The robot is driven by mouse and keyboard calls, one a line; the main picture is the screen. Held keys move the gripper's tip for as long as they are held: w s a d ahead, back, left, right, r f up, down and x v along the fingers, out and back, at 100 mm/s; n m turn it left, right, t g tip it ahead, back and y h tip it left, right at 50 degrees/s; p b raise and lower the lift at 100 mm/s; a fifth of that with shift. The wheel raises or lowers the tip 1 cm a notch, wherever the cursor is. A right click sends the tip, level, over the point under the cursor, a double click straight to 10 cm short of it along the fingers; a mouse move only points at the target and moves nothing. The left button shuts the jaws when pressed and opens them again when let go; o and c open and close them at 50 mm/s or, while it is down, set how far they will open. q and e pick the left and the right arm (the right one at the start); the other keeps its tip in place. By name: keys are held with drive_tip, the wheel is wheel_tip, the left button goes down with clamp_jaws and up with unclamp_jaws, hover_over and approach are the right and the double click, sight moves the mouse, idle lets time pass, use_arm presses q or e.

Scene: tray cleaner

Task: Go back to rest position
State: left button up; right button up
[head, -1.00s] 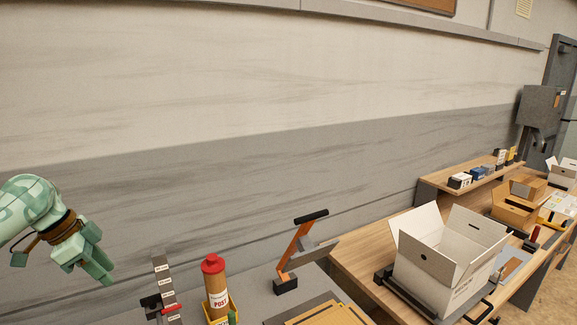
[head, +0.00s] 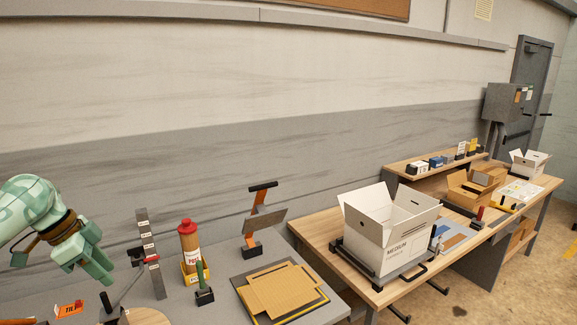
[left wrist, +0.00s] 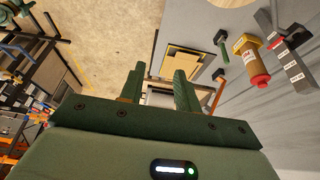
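My left gripper (head: 97,262) hangs at the left of the head view, in front of the grey wall and above the left end of the grey table (head: 215,309). In the left wrist view its two green fingers (left wrist: 158,92) stand apart with nothing between them, so it is open and empty. It touches nothing that I can see. My right gripper is in neither view.
A red-capped cardboard tube (head: 189,245), a labelled grey upright (head: 149,255), a green-handled tool (head: 203,285) and flat cardboard sheets (head: 282,291) are on the grey table. A white open box (head: 390,235) sits on the wooden bench (head: 322,232) at right.

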use_arm(q)
wheel_tip(320, 180, down, 44)
drive_tip(key=s+d+n+t+y+b, duration=0.1)
drive_tip(key=s+d+n+y+b, duration=0.1)
drive_tip(key=n+b, duration=0.7)
drive_tip(key=s+d+f+y+b, duration=0.1)
drive_tip(key=s+f+b, duration=0.3)
drive_tip(key=s+f, duration=0.45)
drive_tip(key=s+d+f+y+b, duration=0.1)
drive_tip(key=s+f+b, duration=0.3)
drive_tip(key=f, duration=0.8)
drive_tip(key=s+d+f+g+b, duration=0.1)
drive_tip(key=s+d+f+b, duration=0.1)
drive_tip(key=s+f, duration=0.4)
drive_tip(key=s+d+f+b, duration=0.2)
drive_tip(key=s+d+f, duration=0.2)
drive_tip(key=s, duration=1.3)
drive_tip(key=s+d+f+g+b, duration=0.1)
drive_tip(key=s+d+f, duration=0.3)
drive_tip(key=s+f, duration=0.5)
drive_tip(key=shift+s+m+g+b, duration=0.35)
drive_tip(key=shift+s+b, duration=0.5)
drive_tip(key=shift+s, duration=0.3)
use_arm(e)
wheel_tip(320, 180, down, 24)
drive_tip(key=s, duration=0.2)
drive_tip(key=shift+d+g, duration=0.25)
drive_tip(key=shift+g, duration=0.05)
